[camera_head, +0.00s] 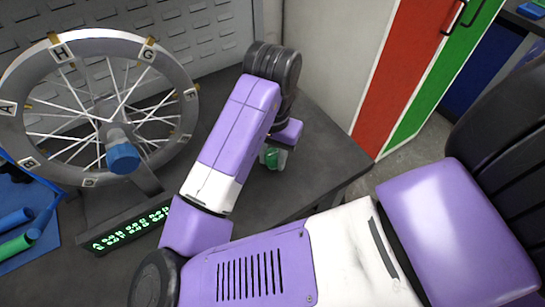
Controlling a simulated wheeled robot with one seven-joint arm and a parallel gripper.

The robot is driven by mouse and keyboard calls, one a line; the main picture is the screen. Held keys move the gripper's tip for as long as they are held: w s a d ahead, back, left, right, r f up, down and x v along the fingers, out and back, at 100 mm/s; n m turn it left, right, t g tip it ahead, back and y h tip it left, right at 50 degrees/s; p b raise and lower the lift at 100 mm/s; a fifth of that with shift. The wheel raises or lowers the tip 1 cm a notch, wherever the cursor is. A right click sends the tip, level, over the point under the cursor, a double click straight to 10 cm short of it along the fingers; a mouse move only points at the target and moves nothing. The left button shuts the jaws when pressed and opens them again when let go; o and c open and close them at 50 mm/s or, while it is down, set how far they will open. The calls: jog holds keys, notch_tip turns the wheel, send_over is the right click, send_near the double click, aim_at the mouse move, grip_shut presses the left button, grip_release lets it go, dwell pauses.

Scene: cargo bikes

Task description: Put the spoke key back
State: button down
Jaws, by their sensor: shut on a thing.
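My gripper (277,157) is at the end of my purple and black arm, low over the dark bench top right of the wheel. My own arm hides most of it. It is shut on a small green thing (269,157), of which only a bit shows. I cannot tell from this view whether that is the spoke key. A blue mat (40,246) at the left edge carries a blue-handled tool (15,219) and a green-handled tool (15,247), both cut off by the frame. No other spoke key can be made out.
A spoked wheel (163,55) with lettered tags and a blue hub cap (123,157) stands on the bench (320,150) at the left. A green-lit display (127,230) is below it. Red (405,75) and green (445,80) cabinet panels stand beyond the bench's right edge.

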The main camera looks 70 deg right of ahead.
aim_at(273, 153)
jog(key=shift+f, duration=0.2)
jog(key=c, duration=1)
grip_release()
jog(key=shift+c, duration=0.2)
notch_tip(273, 153, up, 12)
jog(key=p, duration=0.2)
jog(key=shift+r+p, duration=0.15)
jog(key=shift+p, duration=0.15)
